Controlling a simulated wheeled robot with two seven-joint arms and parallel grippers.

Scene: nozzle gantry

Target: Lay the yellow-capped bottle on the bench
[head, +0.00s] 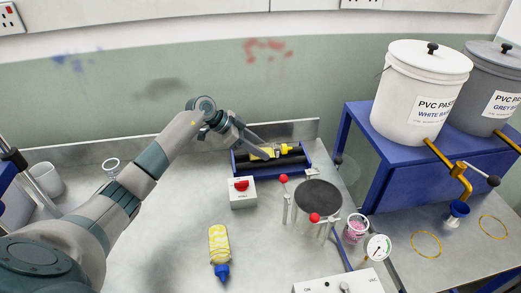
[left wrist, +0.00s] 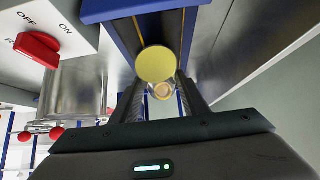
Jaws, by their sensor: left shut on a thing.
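The yellow-capped bottle (head: 284,149) is at the blue-framed roller unit (head: 305,163) at the back of the bench. In the left wrist view its round yellow cap (left wrist: 156,64) faces the camera, and the rest of it is mostly hidden. My left gripper (head: 268,152) reaches in from the left and is shut on the bottle; its dark fingers (left wrist: 160,95) show on either side below the cap. I cannot tell whether the bottle still touches the rollers. The metal bench (head: 170,235) lies in front. My right gripper is not in view.
A blue-capped yellow patterned bottle (head: 219,243) lies on the front bench. A switch box with a red knob (head: 242,192), a dark round plate (head: 318,197) with red-knobbed rods, a pink-filled cup (head: 356,229) and a gauge (head: 378,247) stand nearby. Bench left of the switch box is clear.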

